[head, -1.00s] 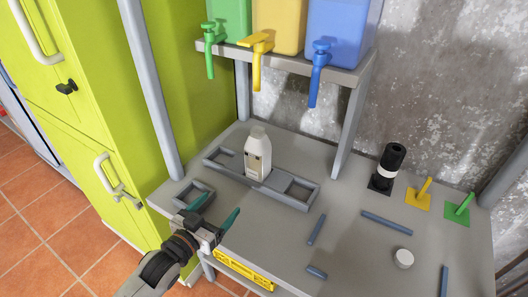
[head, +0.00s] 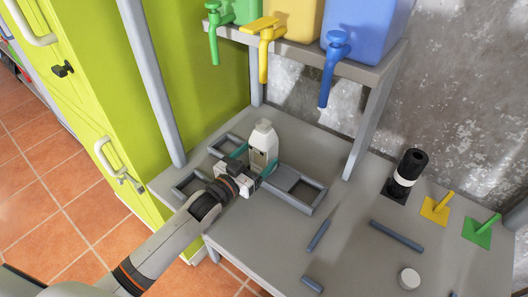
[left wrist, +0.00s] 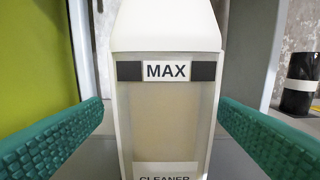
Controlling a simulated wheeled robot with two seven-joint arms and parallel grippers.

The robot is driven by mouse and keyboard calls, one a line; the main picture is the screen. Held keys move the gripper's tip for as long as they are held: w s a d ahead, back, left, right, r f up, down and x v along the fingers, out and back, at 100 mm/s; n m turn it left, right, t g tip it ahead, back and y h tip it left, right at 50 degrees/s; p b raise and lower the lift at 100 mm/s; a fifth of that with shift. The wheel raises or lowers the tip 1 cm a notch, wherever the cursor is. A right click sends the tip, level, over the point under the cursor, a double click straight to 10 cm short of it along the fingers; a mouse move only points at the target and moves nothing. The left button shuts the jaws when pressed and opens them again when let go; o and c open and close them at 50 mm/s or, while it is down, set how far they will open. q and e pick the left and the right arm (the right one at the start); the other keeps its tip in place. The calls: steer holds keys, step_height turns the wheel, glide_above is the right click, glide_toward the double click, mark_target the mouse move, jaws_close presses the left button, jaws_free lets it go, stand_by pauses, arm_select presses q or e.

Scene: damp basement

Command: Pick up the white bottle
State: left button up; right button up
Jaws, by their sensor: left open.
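The white bottle (head: 264,142) stands upright in the grey rack (head: 310,196) on the table. In the left wrist view the bottle (left wrist: 168,95) fills the middle and bears a "MAX" label and, lower down, the word "CLEANER". My left gripper (head: 253,164) is open at the bottle, with its green fingers on either side of it. In the left wrist view a gap shows between each finger and the bottle's sides. The bottle's foot is hidden behind the gripper in the head view. My right gripper is not in view.
A shelf (head: 350,63) with green, yellow and blue tapped containers stands behind the rack. A black cylinder with a white band (head: 407,172), a white cap (head: 409,278) and several grey bars lie to the right. A lime-green cabinet (head: 85,80) is at left.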

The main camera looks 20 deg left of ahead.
arm_select(q)
steer(key=x, duration=0.5)
steer(key=shift+d+f+p, duration=0.1)
steer(key=shift+d+p, duration=0.1)
steer(key=shift+p, duration=0.1)
steer(key=shift+s, duration=0.1)
steer(key=c, duration=1.3)
steer(key=shift+c, duration=0.7)
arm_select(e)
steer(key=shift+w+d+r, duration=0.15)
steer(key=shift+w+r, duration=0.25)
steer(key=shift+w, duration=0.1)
arm_select(q)
steer(key=shift+r, duration=0.25)
